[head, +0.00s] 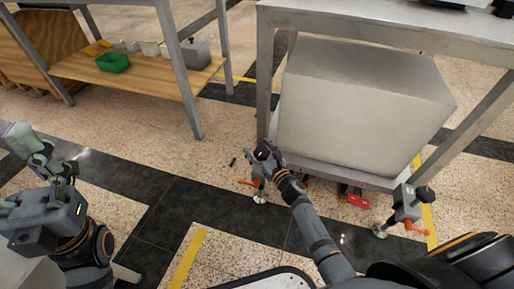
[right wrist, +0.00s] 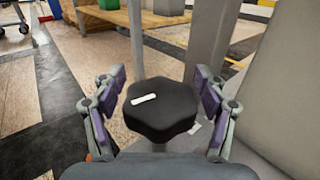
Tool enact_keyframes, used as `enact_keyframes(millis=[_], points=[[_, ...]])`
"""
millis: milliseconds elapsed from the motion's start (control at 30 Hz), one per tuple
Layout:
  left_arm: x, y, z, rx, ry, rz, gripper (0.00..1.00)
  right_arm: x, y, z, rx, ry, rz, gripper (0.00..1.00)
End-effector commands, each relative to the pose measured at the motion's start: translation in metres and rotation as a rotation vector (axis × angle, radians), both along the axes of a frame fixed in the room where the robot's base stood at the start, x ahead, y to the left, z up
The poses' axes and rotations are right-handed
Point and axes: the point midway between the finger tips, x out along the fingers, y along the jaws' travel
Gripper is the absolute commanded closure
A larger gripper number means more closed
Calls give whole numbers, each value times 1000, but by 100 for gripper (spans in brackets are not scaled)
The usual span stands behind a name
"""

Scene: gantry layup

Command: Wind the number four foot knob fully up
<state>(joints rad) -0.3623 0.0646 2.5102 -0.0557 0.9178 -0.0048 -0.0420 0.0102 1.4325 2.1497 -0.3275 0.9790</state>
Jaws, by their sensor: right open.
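A black lobed knob (right wrist: 160,108) with a white mark on top sits between the fingers of my right gripper (right wrist: 160,100) in the right wrist view. The fingers are spread on either side, with gaps to the knob. In the head view my right gripper (head: 264,153) is at the near left foot of the metal bench (head: 262,70) and mostly hides the knob. That foot has an orange lever (head: 248,183) and a round pad (head: 260,198). No number is readable. My left gripper (head: 35,158) is at the far left, away from the bench; its finger gap is unclear.
A large grey box (head: 365,108) fills the bench's lower shelf. Another foot with a black knob (head: 424,195) stands at the right. A red object (head: 357,197) lies under the bench. A table with a green bin (head: 113,63) stands at the back left. The floor between is mostly clear.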

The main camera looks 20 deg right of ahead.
Motion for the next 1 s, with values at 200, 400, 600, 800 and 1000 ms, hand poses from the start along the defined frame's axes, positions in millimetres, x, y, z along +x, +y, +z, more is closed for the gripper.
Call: enact_keyframes(millis=[200,400,600,800,1000], points=[[0,0,-1,1,0,1,27,6,2,0,-1,1,0,27],[0,0,0,0,0,1,27,5,1,0,-1,1,0,38],[0,0,0,0,0,0,27,5,1,0,-2,0,0,65],[0,0,0,-1,0,1,27,5,1,0,-2,0,0,85],[0,0,0,-3,0,1,27,5,1,0,-2,0,1,87]])
